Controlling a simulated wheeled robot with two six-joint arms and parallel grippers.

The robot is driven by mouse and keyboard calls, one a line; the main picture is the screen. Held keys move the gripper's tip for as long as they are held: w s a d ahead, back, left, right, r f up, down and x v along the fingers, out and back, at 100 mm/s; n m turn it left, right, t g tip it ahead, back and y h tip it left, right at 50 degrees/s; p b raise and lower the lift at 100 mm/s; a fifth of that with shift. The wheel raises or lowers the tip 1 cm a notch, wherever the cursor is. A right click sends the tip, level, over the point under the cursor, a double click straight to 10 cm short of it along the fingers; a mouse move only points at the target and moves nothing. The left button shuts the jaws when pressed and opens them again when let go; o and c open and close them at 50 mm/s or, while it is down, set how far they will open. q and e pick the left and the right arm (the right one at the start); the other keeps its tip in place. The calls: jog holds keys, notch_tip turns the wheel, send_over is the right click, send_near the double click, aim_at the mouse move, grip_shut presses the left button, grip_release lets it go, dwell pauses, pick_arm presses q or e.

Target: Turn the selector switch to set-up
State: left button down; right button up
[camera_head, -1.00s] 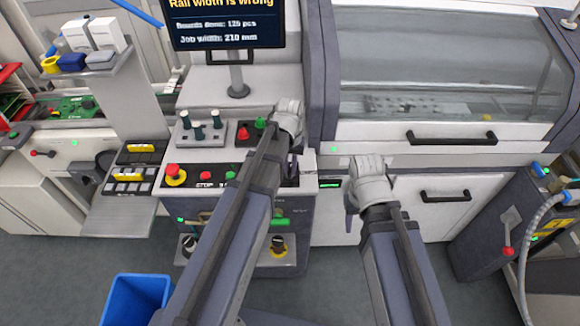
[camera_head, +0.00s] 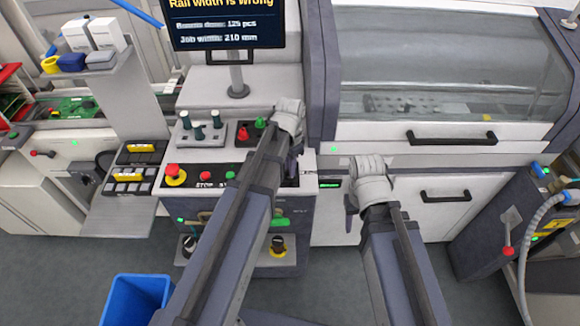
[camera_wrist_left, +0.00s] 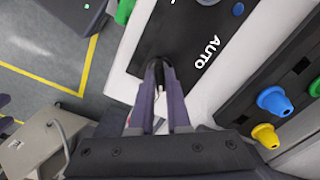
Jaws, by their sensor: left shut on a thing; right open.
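The selector switch (camera_wrist_left: 157,70) is a small dark knob on a black plate, seen in the left wrist view. The white word AUTO (camera_wrist_left: 207,57) is printed on the plate to its right. My left gripper (camera_wrist_left: 159,88) is shut on the knob, with a finger on each side; the fingers hide part of it. Any set-up marking is not visible. In the head view my left gripper (camera_head: 291,172) is over the right end of the control panel (camera_head: 217,172), largely hidden by its arm. My right gripper (camera_head: 349,212) is open and empty in front of the white machine.
Red buttons (camera_head: 173,170) and green and red push-buttons (camera_head: 243,133) are on the console left of my left arm. A monitor (camera_head: 228,25) stands behind. A closed drawer (camera_head: 446,212) is at right, a blue bin (camera_head: 137,299) on the floor.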

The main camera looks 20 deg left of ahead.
pick_arm(q)
jog(key=shift+s+m, duration=0.1)
jog(key=shift+m, duration=0.4)
jog(key=c, duration=0.9)
grip_release()
jog(key=shift+r, duration=0.1)
notch_tip(320, 180, up, 8)
jog(key=p, duration=0.8)
jog(key=shift+f, duration=0.2)
